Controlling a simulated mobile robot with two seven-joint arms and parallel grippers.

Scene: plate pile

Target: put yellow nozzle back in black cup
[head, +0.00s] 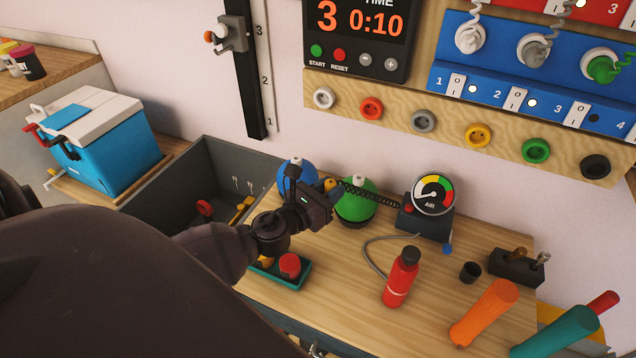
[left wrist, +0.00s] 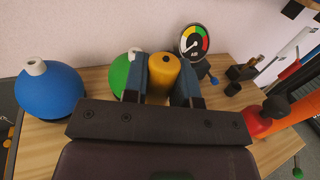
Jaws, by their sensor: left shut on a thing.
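My left gripper (head: 325,193) is shut on the yellow nozzle (head: 331,184) and holds it above the table, in front of the green ball. In the left wrist view the nozzle (left wrist: 163,72) sits between the two fingers, its round end with a dark hole showing. The small black cup (head: 470,271) stands upright on the table to the right, well apart from the gripper, between the red bottle and a dark block. My right gripper is not in view.
A blue ball (head: 297,174) and a green ball (head: 357,203) stand near the gripper. A teal tray (head: 301,281) lies at front left.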

